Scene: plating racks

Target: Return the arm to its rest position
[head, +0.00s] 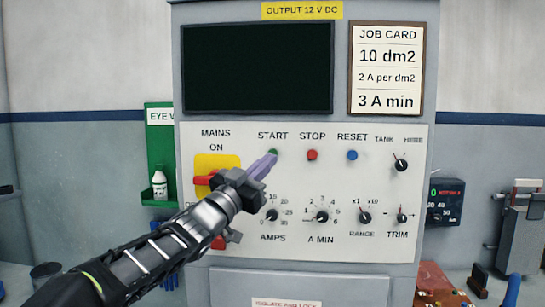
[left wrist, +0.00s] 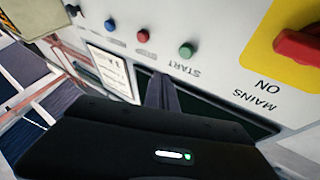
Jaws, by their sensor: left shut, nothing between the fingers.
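My left gripper (head: 262,167) is shut and empty, its fingertips just below and left of the green START button (head: 273,153) in the head view. In the left wrist view the closed fingers (left wrist: 160,92) point toward the panel near the START label, with the green button (left wrist: 187,50) to their right. I cannot tell whether the tips touch the panel. My left arm (head: 150,260) reaches in from the lower left and hides part of the MAINS switch area. My right gripper is not in view.
The control panel (head: 340,245) stands upright ahead, with a red STOP button (head: 312,155), a blue RESET button (head: 352,155), several knobs and a dark screen (head: 258,68). The red MAINS handle (head: 204,180) is close to my gripper. A green eyewash holder (head: 159,130) hangs at left.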

